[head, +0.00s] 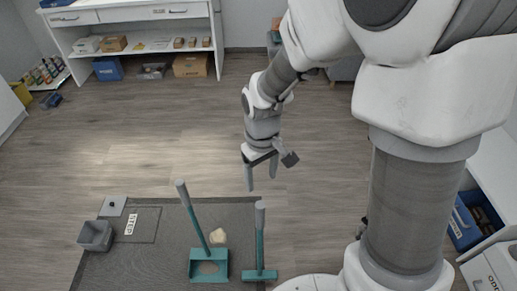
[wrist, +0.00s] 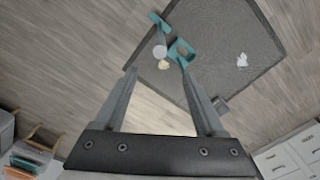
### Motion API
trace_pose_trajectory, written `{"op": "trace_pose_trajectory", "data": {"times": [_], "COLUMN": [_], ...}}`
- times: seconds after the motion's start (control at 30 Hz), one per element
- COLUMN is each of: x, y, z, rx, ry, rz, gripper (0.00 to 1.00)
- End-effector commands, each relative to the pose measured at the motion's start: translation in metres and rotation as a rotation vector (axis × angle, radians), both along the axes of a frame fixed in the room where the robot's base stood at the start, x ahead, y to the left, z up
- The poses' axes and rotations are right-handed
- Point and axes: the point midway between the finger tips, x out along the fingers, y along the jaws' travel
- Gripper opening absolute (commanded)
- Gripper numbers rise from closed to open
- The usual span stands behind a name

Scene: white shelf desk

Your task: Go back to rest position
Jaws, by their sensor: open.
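My gripper (head: 262,178) hangs in the air in the middle of the head view, over bare wood floor, pointing down. Its two fingers are apart with nothing between them. In the wrist view my gripper (wrist: 160,80) also shows both fingers spread and empty, with floor and part of the dark mat visible beyond. My arm comes down from the upper right of the head view, bent at the elbow. The gripper touches nothing that I can see.
A dark mat (head: 150,262) holds a teal dustpan (head: 208,268), a teal broom (head: 260,245), a crumpled pale lump (head: 218,236) and a grey bin (head: 95,235). A white shelf desk (head: 140,35) stands at the back. A blue crate (head: 465,225) is at right. The middle floor is clear.

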Motion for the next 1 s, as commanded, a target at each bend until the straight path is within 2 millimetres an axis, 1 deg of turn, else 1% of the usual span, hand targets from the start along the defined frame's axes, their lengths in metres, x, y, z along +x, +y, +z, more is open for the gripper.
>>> {"op": "trace_pose_trajectory", "data": {"times": [0.2, 0.27, 0.33, 0.37, 0.47, 0.5, 0.57, 0.6, 0.67, 0.7, 0.8, 1.0], "x": [0.000, 0.000, -0.001, -0.001, -0.005, -0.008, -0.012, -0.016, -0.022, -0.026, -0.039, -0.068], "y": [0.000, -0.002, -0.006, -0.008, -0.019, -0.024, -0.032, -0.036, -0.044, -0.049, -0.060, -0.080], "z": [0.003, 0.009, 0.024, 0.032, 0.068, 0.084, 0.106, 0.121, 0.141, 0.155, 0.187, 0.244], "rx": [0.001, 0.002, 0.004, 0.006, 0.013, 0.017, 0.023, 0.027, 0.034, 0.039, 0.050, 0.079], "ry": [-0.001, -0.008, -0.025, -0.035, -0.078, -0.097, -0.126, -0.145, -0.172, -0.192, -0.238, -0.331], "rz": [-0.002, -0.008, -0.025, -0.036, -0.081, -0.103, -0.137, -0.159, -0.193, -0.215, -0.269, -0.376], "gripper": [0.72, 0.72, 0.72, 0.72, 0.72, 0.72, 0.72, 0.72, 0.72, 0.72, 0.72, 0.72]}}
